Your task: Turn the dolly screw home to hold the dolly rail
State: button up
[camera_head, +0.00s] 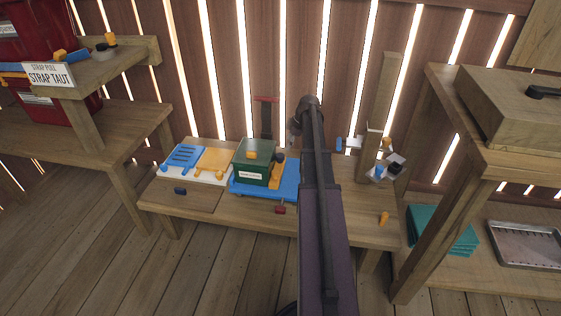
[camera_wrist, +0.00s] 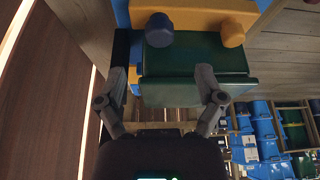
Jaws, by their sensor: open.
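In the head view a green bin (camera_head: 253,163) with a white label sits on a blue dolly base (camera_head: 290,186). An orange knob (camera_head: 251,155) is on the bin's lid, and a dark knob with orange beside it (camera_head: 278,158) is at its right edge. A dark red knob (camera_head: 280,209) is at the dolly's front. I cannot tell which is the dolly screw. In the wrist view my gripper (camera_wrist: 162,80) is open and empty, its fingers spread before green bin surfaces (camera_wrist: 195,62). Beyond is a yellow bar (camera_wrist: 200,12) with a dark blue knob (camera_wrist: 159,30) and a yellow knob (camera_wrist: 232,33).
My arm hides part of the bench's middle. A white board with blue and yellow plates (camera_head: 214,160) lies left of the bin. A wooden post (camera_head: 383,90) and small parts stand at right. Shelves flank both sides. The bench front (camera_head: 225,220) is mostly clear.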

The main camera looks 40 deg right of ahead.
aim_at(281, 155)
jog(key=shift+b+x, duration=3.55)
jog(key=shift+x, duration=0.55)
jog(key=c, duration=1.1)
